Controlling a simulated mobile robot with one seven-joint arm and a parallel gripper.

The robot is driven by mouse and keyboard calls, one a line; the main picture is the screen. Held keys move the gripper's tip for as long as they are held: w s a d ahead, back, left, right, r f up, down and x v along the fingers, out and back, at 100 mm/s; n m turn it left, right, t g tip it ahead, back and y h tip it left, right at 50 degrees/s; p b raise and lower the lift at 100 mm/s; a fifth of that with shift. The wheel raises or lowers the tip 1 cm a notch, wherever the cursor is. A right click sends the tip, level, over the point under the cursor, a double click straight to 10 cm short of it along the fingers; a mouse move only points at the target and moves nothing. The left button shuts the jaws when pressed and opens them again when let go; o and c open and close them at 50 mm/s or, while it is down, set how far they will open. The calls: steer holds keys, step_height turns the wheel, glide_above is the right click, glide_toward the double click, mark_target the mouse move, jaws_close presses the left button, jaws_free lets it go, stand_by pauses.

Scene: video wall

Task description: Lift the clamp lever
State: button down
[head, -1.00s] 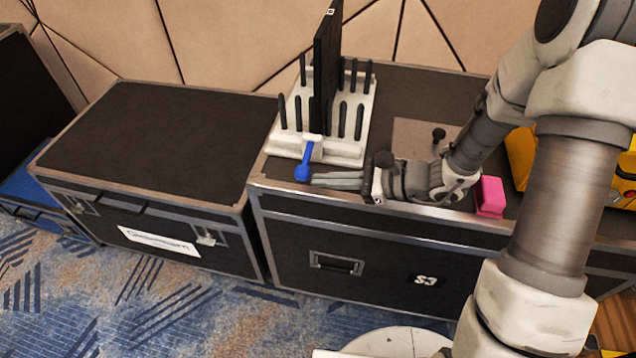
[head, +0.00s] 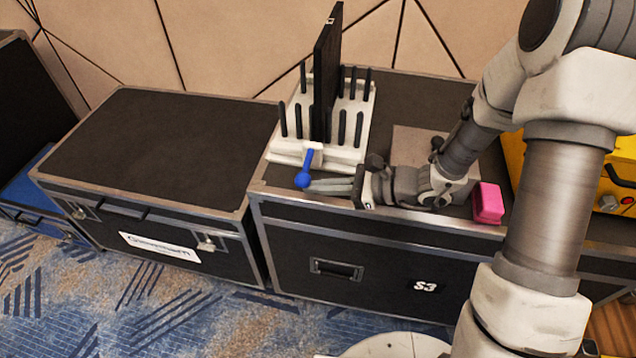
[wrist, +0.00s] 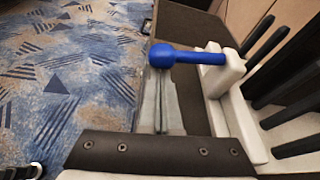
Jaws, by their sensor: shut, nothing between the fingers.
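The blue clamp lever (head: 305,172) has a round knob at its free end and sits at the front of the white rack (head: 352,153). In the head view it slopes down toward the front of the case. In the wrist view the lever (wrist: 190,56) runs from the white clamp block (wrist: 222,72) leftward to its knob. My gripper (head: 312,186) is shut and empty, with its fingertips right at the knob. In the wrist view the fingertips (wrist: 162,72) lie just under the knob; I cannot tell whether they touch it.
The rack stands on a black case (head: 262,187) marked S3, with black pegs and an upright dark panel (head: 326,75). A pink block (head: 488,203) and a yellow case (head: 605,175) lie to the right. A lower black case (head: 150,150) at left has a clear top.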

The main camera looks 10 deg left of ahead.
mark_target(295, 179)
steer(key=shift+r+p, duration=0.25)
steer(key=shift+p, duration=0.05)
steer(key=r+m+p, duration=0.1)
steer(key=p, duration=0.1)
steer(key=r+m+g+p, duration=0.1)
steer(key=p, duration=0.2)
steer(key=shift+s+r, duration=0.1)
steer(key=shift+s, duration=0.15)
steer(key=r+m+g+p, duration=0.1)
steer(key=p, duration=0.3)
steer(key=shift+r+m, duration=0.1)
steer(key=shift+m, duration=0.3)
steer(key=shift+r+p, duration=0.15)
steer(key=shift+p, duration=0.15)
steer(key=shift+r, duration=0.2)
steer(key=shift+r+p, duration=0.25)
steer(key=shift+p, duration=0.05)
steer(key=d+r+p, duration=0.3)
steer(key=d+r, duration=0.7)
steer(key=d, duration=0.1)
steer(key=shift+s+d, duration=0.35)
